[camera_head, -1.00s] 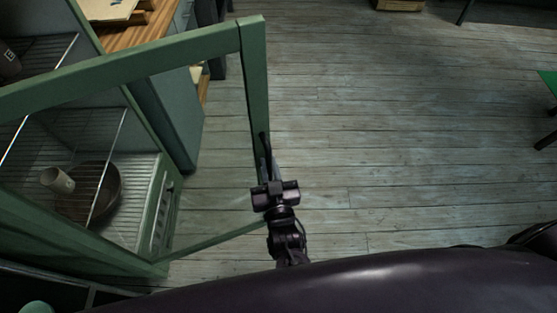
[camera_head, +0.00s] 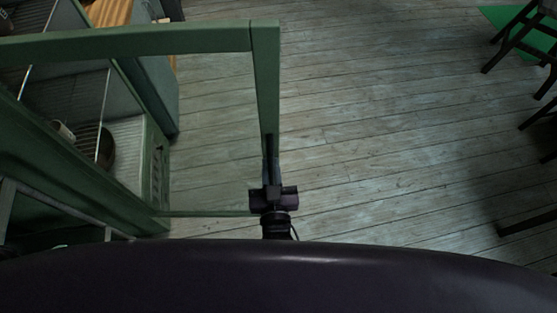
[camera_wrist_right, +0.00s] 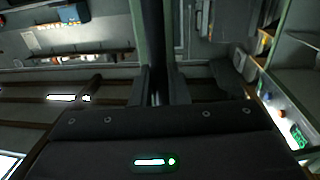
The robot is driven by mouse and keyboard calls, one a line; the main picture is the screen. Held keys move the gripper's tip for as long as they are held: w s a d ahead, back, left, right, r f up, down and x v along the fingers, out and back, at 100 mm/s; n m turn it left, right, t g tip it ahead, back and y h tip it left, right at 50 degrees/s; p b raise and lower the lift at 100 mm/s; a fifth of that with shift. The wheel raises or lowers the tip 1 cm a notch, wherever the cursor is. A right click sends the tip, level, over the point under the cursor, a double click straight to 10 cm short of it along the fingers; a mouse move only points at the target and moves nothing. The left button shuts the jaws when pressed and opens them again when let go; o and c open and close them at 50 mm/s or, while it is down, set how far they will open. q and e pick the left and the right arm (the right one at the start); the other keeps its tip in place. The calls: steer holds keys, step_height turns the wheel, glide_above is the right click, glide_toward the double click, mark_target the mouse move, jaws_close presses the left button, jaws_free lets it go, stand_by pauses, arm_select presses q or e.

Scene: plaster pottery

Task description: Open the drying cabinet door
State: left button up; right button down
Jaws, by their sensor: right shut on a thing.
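The drying cabinet (camera_head: 152,165) is green and stands at the left in the head view. Its door (camera_head: 266,70) is a green frame with a see-through middle, swung out from the cabinet over the floor. My right gripper (camera_head: 269,155) is at the door's outer upright edge. In the right wrist view its fingers (camera_wrist_right: 156,90) are shut on the door, around a dark upright part of its edge. The exact spot of the grip is partly hidden by the gripper. My left gripper is not in view.
Wire shelves in the cabinet hold a cup (camera_head: 64,131) and a brown bowl (camera_head: 106,148). The plank floor (camera_head: 390,140) right of the door is clear. Dark stools (camera_head: 520,35) stand at the far right, near a green surface.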

steer(key=shift+s+r, duration=0.1)
steer(key=shift+s, duration=0.05)
steer(key=c, duration=1.5)
jaws_free()
steer(key=s+b, duration=0.2)
steer(key=s, duration=0.5)
steer(key=shift+s+d, duration=0.4)
steer(key=shift+d, duration=0.05)
